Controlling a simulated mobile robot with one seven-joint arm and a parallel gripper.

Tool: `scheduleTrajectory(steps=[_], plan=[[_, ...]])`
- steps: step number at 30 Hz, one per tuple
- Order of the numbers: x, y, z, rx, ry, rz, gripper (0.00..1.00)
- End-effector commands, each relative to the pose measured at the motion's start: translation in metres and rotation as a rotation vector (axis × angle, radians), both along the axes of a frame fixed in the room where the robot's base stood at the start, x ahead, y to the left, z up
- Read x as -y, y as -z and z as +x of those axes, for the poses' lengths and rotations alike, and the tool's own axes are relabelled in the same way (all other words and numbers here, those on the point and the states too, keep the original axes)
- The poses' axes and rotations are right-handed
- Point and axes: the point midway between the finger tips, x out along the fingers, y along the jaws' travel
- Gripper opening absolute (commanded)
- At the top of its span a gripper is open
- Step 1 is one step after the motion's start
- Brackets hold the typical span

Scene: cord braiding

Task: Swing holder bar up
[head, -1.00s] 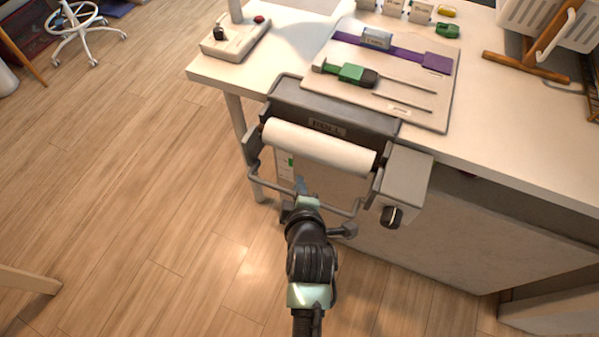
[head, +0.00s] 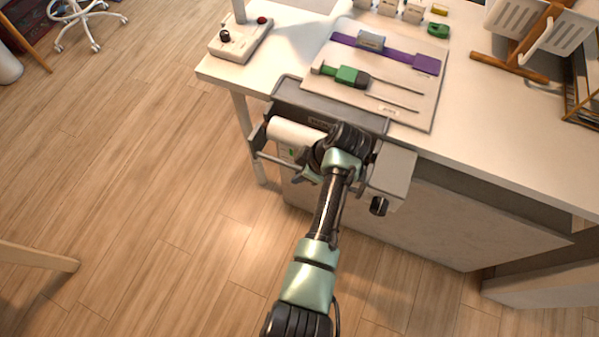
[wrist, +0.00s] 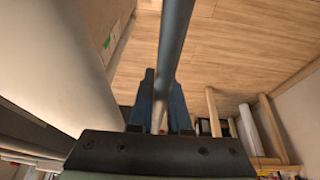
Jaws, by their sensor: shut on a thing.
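The grey holder bar (head: 276,160) runs along the front of the white roll (head: 290,135) in the head view, close beside it at roughly the roll's lower edge. Its right part is hidden behind my arm. In the wrist view the bar (wrist: 174,45) passes between the two dark blue fingers of my gripper (wrist: 160,108), which are shut on it. The roll (wrist: 50,55) fills the left of the wrist view, apart from the fingers. In the head view my wrist covers the roll's right half and the fingertips are hard to make out.
The roll holder's grey housing (head: 395,170) with a black knob (head: 378,206) stands just right of my wrist. The white table (head: 500,150) carries a board (head: 425,110) with green and purple tools behind the roll. The floor in front is open.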

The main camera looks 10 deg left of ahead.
Motion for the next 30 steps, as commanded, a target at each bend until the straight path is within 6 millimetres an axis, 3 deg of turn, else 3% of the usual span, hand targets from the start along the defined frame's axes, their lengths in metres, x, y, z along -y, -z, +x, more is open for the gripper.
scheduleTrajectory(steps=[11,27,28,30], plan=[[0.0013,-0.0009,0.0029,-0.161,0.002,0.032,0.0],[0.0011,-0.001,0.0021,-0.188,0.002,0.036,0.0],[0.0012,-0.0008,0.0021,-0.188,0.002,0.036,0.18],[0.0011,-0.001,0.0021,-0.188,0.002,0.036,0.3]])
